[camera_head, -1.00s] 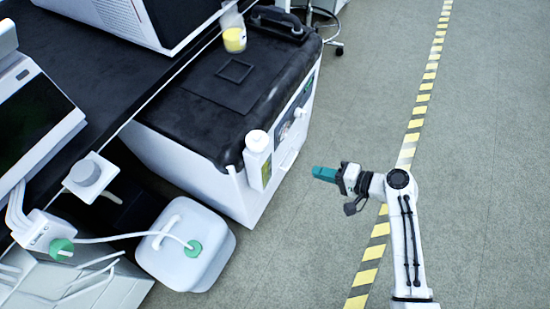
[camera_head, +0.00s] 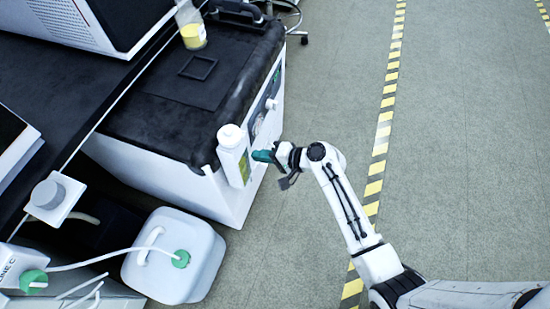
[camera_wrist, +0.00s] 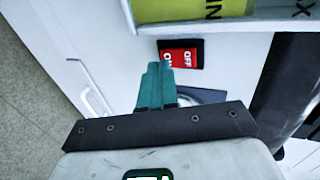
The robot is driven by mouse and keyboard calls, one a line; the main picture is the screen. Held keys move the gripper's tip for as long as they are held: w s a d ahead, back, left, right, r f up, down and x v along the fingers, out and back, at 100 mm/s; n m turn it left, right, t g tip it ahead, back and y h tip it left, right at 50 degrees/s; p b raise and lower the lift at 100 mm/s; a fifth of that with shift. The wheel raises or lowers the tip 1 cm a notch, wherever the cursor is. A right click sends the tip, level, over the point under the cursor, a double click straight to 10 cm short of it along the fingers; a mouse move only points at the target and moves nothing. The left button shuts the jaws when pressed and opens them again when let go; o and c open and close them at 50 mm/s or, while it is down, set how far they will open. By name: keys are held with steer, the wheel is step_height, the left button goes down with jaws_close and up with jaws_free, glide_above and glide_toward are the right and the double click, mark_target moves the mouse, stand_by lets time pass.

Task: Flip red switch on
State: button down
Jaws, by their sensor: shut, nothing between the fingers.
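The red switch (camera_wrist: 181,56) shows in the wrist view on a white panel, in a black surround with white "ON" and "OFF" lettering. Its lower left part is covered by my gripper's tip. My gripper (camera_wrist: 154,72) has teal fingers, closed together with nothing between them. In the head view my gripper (camera_head: 262,156) is close to the front face of the white machine (camera_head: 215,200), beside a white bottle. The switch cannot be made out in the head view. Whether the fingertips touch the switch cannot be told.
The white bottle (camera_head: 232,155) with a yellow-green label is at the machine's front, left of my gripper. A white jerrycan (camera_head: 190,255) with a green cap stands to the left. A yellow container (camera_head: 193,36) is on the machine's top. The grey floor (camera_head: 440,150) at right is clear.

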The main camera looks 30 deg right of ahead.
steer(key=shift+w+a, duration=0.4)
steer(key=shift+w, duration=0.1)
steer(key=shift+w+a+f, duration=0.1)
steer(key=shift+w+f, duration=0.05)
steer(key=shift+w, duration=0.05)
steer(key=shift+r+p, duration=0.75)
steer(key=shift+r, duration=0.15)
